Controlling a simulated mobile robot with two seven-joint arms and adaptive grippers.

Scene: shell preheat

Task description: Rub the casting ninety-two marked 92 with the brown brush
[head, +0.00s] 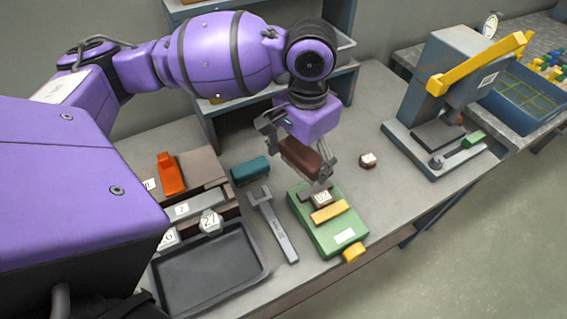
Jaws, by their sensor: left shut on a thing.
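My left gripper (300,150) comes in from the left and points down, shut on a brown brush (301,156). The brush is held tilted just above the green fixture (337,235). A small dark casting with a white label (322,198) sits in the fixture; the label seems to read 92. The lower end of the brush is right at the casting's back edge; I cannot tell whether they touch. A yellow bar (329,212) lies in front of the casting on the fixture. My right gripper is not in view.
A teal block (250,170), a grey wrench (272,224) and a black tray (207,272) lie left of the fixture. A casting marked 27 (210,221) is behind the tray. Another small casting (368,160) stands alone at right. A press with a yellow lever (480,65) stands further right.

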